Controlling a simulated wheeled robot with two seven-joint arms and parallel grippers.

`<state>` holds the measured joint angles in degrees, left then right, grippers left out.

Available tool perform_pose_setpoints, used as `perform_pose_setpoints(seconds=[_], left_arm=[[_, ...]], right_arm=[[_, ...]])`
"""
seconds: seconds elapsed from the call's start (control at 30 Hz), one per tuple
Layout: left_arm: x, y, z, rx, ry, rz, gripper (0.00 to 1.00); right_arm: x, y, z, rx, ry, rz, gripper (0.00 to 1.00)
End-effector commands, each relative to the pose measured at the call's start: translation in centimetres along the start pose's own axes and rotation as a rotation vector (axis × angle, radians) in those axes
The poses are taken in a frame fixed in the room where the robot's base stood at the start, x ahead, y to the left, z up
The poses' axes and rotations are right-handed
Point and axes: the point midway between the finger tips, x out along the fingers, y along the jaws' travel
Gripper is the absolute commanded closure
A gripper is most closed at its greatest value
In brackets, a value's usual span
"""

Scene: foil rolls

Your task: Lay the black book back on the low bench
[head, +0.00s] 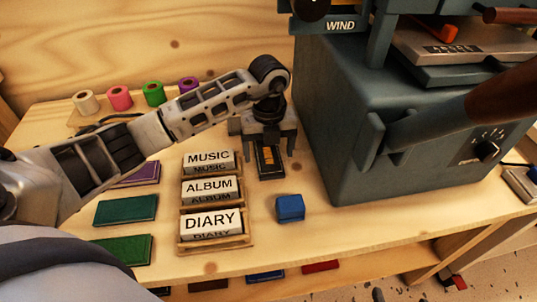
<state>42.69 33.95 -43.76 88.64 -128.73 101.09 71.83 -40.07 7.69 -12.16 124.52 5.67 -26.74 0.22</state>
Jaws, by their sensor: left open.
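A small black book (270,172) with gold marks on its cover lies on the wooden worktop, between the label stands and the big machine. My left gripper (270,150) is directly over it, fingers pointing down and spread apart, one to each side of the book's far part. The fingers and palm hide the book's far end; I cannot tell whether they touch it. The low bench (352,270) appears to be the wooden ledge below the worktop's front edge, with several books along it, partly cut off. My right gripper is out of view.
Label stands reading MUSIC, ALBUM and DIARY (211,222) stand left of the book. A blue block (290,208) sits just in front of it. The blue-grey machine (345,120) blocks the right. Green books (125,209) and foil rolls (120,97) lie left.

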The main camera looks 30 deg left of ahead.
Motion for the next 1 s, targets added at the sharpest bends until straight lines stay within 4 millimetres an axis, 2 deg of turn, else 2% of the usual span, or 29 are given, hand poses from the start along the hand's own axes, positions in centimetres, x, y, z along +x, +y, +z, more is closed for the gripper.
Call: perform_pose_setpoints(seconds=[0.13,0.37,0.4,0.57,0.87,1.0], left_arm=[[1.52,0.0,-0.07,0.001,0.001,0.0,0.2],[1.7,0.0,-0.04,0.001,-0.001,-0.001,0.2],[1.69,0.0,-0.04,0.001,-0.001,-0.001,0.26],[1.66,0.01,-0.03,0.001,-0.001,-0.001,0.7],[1.55,0.0,0.0,0.001,-0.002,-0.002,0.7],[0.91,-0.02,0.05,0.001,-0.004,-0.002,0.7]], right_arm=[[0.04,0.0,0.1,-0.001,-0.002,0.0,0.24],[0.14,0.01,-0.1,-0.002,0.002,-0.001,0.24],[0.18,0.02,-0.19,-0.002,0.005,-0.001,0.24],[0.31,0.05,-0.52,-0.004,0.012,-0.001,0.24],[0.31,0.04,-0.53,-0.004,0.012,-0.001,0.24],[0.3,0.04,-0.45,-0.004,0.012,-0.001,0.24]])
